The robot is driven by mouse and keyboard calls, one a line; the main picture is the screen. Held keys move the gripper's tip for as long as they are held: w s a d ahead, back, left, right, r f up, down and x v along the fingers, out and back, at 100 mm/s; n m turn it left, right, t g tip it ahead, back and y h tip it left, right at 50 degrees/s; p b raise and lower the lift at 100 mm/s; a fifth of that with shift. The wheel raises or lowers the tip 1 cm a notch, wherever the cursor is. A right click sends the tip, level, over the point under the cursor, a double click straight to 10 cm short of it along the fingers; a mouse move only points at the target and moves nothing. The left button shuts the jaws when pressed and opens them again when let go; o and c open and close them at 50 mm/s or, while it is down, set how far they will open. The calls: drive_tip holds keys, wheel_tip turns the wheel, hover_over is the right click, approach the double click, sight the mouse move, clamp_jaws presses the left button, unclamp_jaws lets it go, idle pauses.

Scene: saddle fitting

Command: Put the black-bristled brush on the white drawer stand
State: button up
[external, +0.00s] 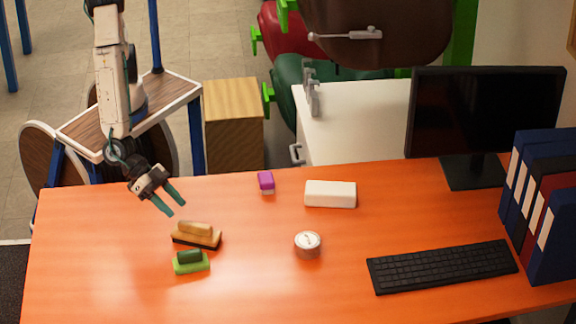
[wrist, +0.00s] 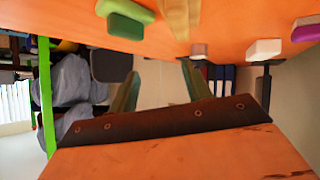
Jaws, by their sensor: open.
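The black-bristled brush (external: 198,241) lies on the orange desk, left of centre, with a tan wooden back and handle and dark bristles underneath. In the wrist view, which looks upside down, its tan body (wrist: 178,14) is cut by the top edge. The white drawer stand (external: 352,118) is behind the desk, with a handle on its left side. My gripper (external: 173,201) is open and empty, with teal fingers angled down above the desk, up and left of the brush and apart from it. The fingers also show in the wrist view (wrist: 159,70).
A green brush (external: 191,263) lies just in front of the wooden one. A purple-and-white block (external: 266,183), white block (external: 330,194), tape roll (external: 307,245), keyboard (external: 442,267), monitor (external: 485,115) and binders (external: 545,200) are on the desk. A grey metal object (external: 312,92) is on the stand.

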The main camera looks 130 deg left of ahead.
sight(185, 222)
drive_tip(key=f+y, duration=0.1)
drive_tip(key=s+f+y, duration=0.1)
drive_tip(key=f, duration=0.1)
drive_tip(key=s+f+t+y, duration=0.1)
drive_tip(key=f, duration=0.1)
drive_tip(key=shift+s+a+f, duration=0.1)
drive_tip(key=shift+s, duration=0.1)
drive_tip(key=shift+s+a+f+n+y, duration=0.1)
drive_tip(key=shift+a+f+n+y, duration=0.05)
drive_tip(key=shift+f+n+y, duration=0.3)
drive_tip(key=x, duration=0.7)
drive_tip(key=shift+w+r, duration=0.3)
drive_tip(key=shift+w, duration=0.1)
clamp_jaws()
